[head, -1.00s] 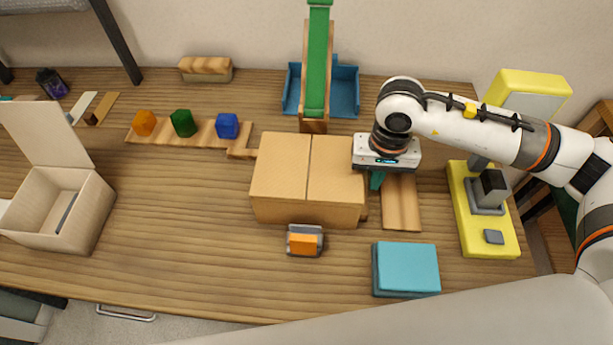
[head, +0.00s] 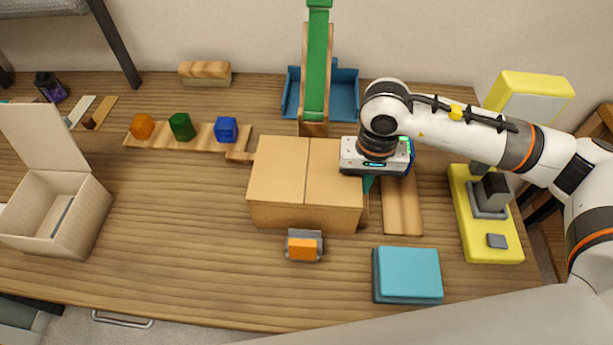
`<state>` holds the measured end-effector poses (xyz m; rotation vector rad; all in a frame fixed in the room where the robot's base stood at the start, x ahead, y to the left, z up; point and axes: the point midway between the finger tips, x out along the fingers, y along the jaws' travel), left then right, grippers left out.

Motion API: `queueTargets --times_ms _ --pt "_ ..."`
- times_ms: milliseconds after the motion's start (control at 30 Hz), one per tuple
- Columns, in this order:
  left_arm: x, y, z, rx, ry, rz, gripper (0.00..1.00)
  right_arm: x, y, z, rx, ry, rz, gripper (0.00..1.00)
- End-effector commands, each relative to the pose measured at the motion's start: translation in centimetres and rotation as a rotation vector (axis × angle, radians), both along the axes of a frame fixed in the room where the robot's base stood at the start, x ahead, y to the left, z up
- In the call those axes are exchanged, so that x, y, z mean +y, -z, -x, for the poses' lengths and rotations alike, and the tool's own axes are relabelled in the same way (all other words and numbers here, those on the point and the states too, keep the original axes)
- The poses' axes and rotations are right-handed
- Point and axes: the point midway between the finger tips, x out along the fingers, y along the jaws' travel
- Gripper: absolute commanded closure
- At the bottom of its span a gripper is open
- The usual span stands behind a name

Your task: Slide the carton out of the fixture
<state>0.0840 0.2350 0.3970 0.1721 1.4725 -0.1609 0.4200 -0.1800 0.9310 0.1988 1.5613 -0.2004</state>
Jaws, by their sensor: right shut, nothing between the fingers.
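The carton (head: 291,170) is a closed tan box with a seam across its top, in the middle of the table. A wooden fixture (head: 402,206) shows as a grooved board to the right of the carton. My right gripper (head: 369,184) points down at the carton's right side, close to its upper right edge. Its fingers are shut and empty. The fingertips are partly hidden, so I cannot tell whether they touch the carton. My left gripper is not in view.
An orange and grey block (head: 304,246) stands just in front of the carton. A teal pad (head: 408,274) lies front right, and a yellow device (head: 487,235) stands at right. A green ramp (head: 316,75) rises behind.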

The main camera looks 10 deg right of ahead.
Motion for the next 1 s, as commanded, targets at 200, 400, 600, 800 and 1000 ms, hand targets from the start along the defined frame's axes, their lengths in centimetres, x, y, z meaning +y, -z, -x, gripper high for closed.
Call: queueTargets --times_ms 200,400,600,800,1000 --pt "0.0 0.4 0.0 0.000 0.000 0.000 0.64 1.0 0.1 -0.2 -0.001 -0.002 -0.004 1.00" --pt "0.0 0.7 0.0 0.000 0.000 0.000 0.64 1.9 0.1 -0.5 -0.001 -0.003 -0.005 1.00" --pt "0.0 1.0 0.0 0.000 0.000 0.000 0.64 2.6 0.1 -0.6 0.000 -0.003 -0.005 1.00" --pt "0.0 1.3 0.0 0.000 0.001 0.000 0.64 3.4 0.1 -0.8 0.000 -0.003 -0.005 1.00" --pt "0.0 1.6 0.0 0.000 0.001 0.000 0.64 4.2 0.1 -1.1 0.000 -0.002 -0.005 1.00"
